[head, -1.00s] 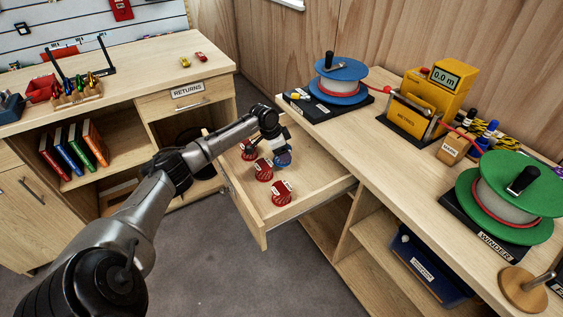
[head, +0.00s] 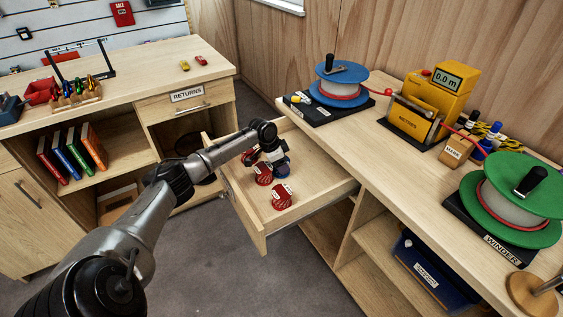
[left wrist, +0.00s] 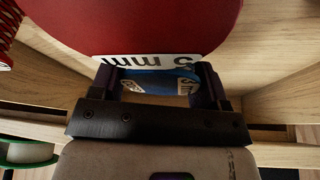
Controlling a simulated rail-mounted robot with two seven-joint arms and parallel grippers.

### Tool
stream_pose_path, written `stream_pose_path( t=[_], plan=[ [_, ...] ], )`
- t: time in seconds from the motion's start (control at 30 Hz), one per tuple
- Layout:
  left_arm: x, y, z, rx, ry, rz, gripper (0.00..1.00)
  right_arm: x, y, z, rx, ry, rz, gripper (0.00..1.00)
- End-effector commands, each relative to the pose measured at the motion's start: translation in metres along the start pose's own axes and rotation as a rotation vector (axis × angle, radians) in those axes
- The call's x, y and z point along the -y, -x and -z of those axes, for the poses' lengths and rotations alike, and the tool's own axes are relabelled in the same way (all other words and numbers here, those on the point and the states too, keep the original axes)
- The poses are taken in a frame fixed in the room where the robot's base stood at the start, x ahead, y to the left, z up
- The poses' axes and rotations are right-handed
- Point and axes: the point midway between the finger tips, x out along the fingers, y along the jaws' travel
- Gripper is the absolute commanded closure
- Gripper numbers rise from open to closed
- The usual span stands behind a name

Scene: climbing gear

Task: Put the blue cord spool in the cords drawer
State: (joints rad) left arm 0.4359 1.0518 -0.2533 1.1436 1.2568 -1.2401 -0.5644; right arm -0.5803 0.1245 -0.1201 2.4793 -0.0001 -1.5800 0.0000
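The blue cord spool (head: 282,171) is small, with a white label. It is inside the open drawer (head: 263,226) under the right-hand bench, close beside the red spools. My left gripper (head: 275,157) reaches down into this drawer. In the left wrist view the blue spool (left wrist: 150,84) lies between the two fingers, which are shut on it. I cannot tell whether the spool touches the drawer floor. No label reading "cords" shows on the drawer. My right gripper is not in view.
Red spools (head: 282,197) stand in the drawer; one (left wrist: 150,25) is very close to my left gripper. The drawer's right part is bare. On the bench are a blue reel (head: 340,75), a yellow meter (head: 425,105) and a green winder (head: 515,200).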

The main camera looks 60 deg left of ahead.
Motion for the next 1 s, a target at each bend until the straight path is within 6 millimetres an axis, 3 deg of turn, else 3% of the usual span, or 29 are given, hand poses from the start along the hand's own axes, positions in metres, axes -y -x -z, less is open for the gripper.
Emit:
stream_pose_path(
  t=[0.27,0.57,1.0],
  plan=[
    [0.0,0.0,0.0,0.001,0.0,0.0,0.06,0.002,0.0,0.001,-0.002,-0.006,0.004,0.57],
    [0.0,0.003,0.001,0.0,-0.001,0.001,0.06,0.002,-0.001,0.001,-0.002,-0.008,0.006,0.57],
    [0.001,0.079,0.002,0.003,-0.001,0.001,0.06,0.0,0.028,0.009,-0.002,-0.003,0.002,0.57]
  ],
)
